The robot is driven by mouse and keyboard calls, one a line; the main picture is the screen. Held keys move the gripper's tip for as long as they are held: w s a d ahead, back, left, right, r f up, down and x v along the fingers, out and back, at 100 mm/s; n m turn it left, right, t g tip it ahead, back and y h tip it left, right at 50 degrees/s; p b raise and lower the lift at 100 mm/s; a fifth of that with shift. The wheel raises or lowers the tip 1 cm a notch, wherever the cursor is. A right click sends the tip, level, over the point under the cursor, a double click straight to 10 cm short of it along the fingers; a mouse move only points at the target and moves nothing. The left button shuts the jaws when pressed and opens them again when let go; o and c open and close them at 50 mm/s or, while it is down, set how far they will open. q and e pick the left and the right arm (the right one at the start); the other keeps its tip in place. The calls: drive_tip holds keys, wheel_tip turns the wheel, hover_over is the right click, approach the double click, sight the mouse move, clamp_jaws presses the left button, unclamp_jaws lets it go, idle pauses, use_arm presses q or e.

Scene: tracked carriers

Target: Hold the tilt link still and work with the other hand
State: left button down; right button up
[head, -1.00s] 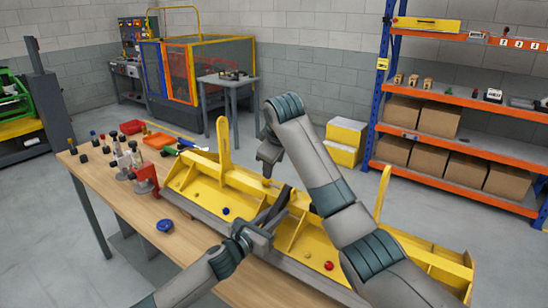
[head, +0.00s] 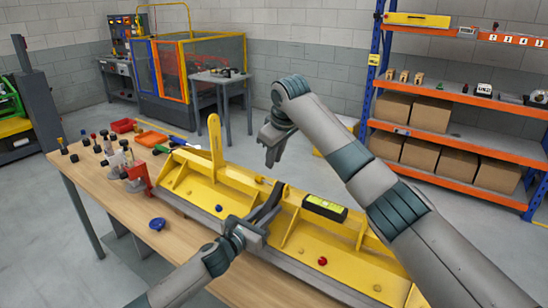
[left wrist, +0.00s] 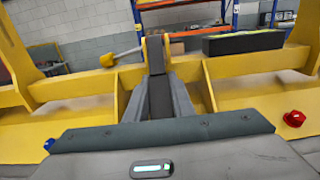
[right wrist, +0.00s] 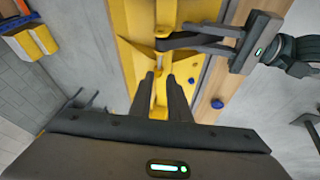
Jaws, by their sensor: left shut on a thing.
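The tilt link appears to be the dark bar (left wrist: 158,98) between my left gripper's fingers in the left wrist view, rising from the yellow beam frame (head: 190,184). My left gripper (head: 268,206) is shut on it at the middle of the frame. My right gripper (head: 273,153) hangs above and behind the link, fingers down. In the right wrist view its fingers (right wrist: 162,90) are apart, with part of the yellow frame showing beyond the gap. It holds nothing visible.
A black and yellow box (head: 325,207) sits on the frame right of the link. A red knob (head: 322,261) and blue knob (head: 219,208) are on the frame. A blue cap (head: 157,224) lies on the wooden table (head: 110,203). Small parts and tools crowd its far left end.

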sight(269, 183)
drive_tip(key=shift+f, duration=0.1)
drive_tip(key=shift+x, duration=5.9)
drive_tip(key=shift+w, duration=0.15)
drive_tip(key=shift+c, duration=0.2)
clamp_jaws()
drive_tip(key=shift+o, duration=1.8)
unclamp_jaws()
drive_tip(key=v, duration=1.2)
